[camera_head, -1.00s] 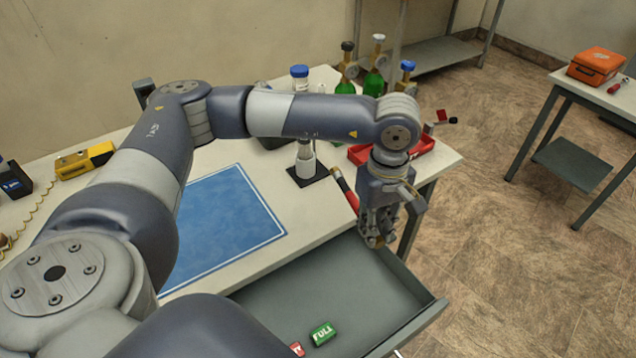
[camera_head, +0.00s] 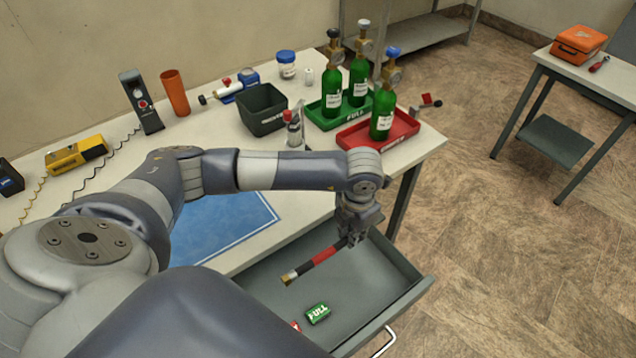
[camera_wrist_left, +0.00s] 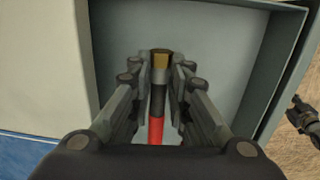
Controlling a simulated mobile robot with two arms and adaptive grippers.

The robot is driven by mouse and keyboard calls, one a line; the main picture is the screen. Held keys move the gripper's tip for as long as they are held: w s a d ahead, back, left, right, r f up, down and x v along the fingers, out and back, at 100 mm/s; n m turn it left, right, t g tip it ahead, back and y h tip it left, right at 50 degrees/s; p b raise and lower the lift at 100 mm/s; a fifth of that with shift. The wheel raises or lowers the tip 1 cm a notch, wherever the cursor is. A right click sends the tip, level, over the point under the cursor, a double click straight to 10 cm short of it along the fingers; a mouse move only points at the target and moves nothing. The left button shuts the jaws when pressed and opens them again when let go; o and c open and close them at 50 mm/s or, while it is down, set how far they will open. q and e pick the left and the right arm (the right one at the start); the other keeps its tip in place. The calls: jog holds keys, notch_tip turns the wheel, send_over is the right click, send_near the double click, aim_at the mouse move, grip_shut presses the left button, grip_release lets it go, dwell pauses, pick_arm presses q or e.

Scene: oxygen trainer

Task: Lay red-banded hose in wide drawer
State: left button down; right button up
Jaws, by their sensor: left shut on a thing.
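The red-banded hose (camera_head: 324,256) is black with a red band and a brass end. My left gripper (camera_head: 352,236) is shut on it near its far end. The hose hangs out tilted toward the lower left, over the open wide drawer (camera_head: 385,300). I cannot tell whether it touches the drawer floor. In the left wrist view, the hose (camera_wrist_left: 156,130) shows between the fingers of my left gripper (camera_wrist_left: 162,75), brass end at the top, with the grey drawer (camera_wrist_left: 215,45) behind. My right gripper is out of view.
A green FULL tag (camera_head: 318,313) and a partly hidden red tag (camera_head: 296,326) lie in the drawer. Green bottles stand in a green tray (camera_head: 318,118) and a red tray (camera_head: 408,132) behind my arm. A black bin (camera_head: 262,124) stands left of them.

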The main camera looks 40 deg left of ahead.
pick_arm(q)
send_over(348, 257)
jog(key=f, duration=0.4)
jog(key=shift+s+d+f+p, duration=0.1)
jog(key=shift+s+f+p, duration=0.1)
jog(key=shift+f+p, duration=0.15)
jog(key=shift+f, duration=2.25)
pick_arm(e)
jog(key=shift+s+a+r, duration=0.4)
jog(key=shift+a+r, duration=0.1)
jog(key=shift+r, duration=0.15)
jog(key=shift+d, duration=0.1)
pick_arm(q)
jog(key=shift+f, duration=0.15)
jog(key=c, duration=1.5)
grip_release()
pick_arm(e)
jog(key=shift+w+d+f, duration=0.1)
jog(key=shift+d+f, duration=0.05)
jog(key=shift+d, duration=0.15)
